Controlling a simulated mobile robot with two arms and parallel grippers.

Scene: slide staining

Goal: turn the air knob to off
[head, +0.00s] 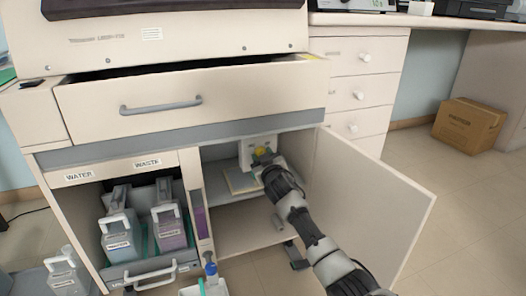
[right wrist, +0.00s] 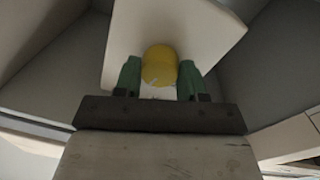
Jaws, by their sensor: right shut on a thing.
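The yellow air knob (head: 260,151) sits on a pale panel (head: 247,147) inside the open cabinet bay. In the right wrist view the knob (right wrist: 159,66) is round and yellow, between the two green fingers. My right gripper (head: 266,157) reaches into the bay from the lower right and is shut on the knob. The fingers also show in the right wrist view (right wrist: 160,75), one on each side of the knob. Any mark for the knob's setting is hidden or too small to read. My left gripper is not in view.
The cabinet door (head: 365,205) stands open, just right of my right arm. A slightly open drawer (head: 245,92) juts out above. Water (head: 119,240) and waste (head: 170,232) containers stand in the left bay. A cardboard box (head: 468,126) sits on the floor far right.

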